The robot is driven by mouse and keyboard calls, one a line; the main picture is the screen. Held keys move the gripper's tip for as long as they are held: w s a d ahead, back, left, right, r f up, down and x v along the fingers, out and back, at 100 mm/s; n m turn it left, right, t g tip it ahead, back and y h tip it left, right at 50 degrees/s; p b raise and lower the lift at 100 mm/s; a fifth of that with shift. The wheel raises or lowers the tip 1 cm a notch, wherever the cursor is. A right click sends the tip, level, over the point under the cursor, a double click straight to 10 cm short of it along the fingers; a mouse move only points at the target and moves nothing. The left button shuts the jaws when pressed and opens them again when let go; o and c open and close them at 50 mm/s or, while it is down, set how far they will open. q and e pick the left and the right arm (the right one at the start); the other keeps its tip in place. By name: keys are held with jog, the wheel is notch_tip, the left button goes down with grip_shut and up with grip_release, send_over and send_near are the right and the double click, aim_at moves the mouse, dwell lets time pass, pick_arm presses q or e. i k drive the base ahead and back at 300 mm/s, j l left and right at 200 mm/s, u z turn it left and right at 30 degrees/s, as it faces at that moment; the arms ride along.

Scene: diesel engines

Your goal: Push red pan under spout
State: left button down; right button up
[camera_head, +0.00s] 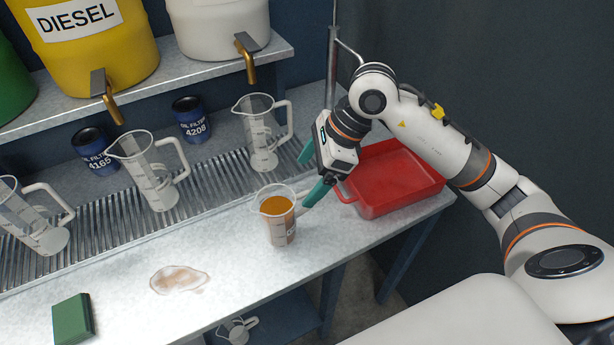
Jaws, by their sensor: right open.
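The red pan (395,190) sits on the right end of the bench, its near edge close to the bench's front right corner. My right gripper (308,174) is open at the pan's left side, with its teal fingers spread. One finger is close to a jug of amber liquid (279,222); I cannot tell if they touch. My right arm covers part of the pan's far and right sides. Brass spouts hang from the yellow diesel drum (110,97) and the white drum (246,60). My left gripper is not in view.
Empty clear jugs (262,140), (158,180) and (40,222) stand on the ribbed drain grate (112,212). Oil filters (190,118) stand behind. A spill (178,280) and a green sponge (72,318) lie at the front left.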

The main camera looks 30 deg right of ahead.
aim_at(388, 178)
jog(key=z, duration=1.4)
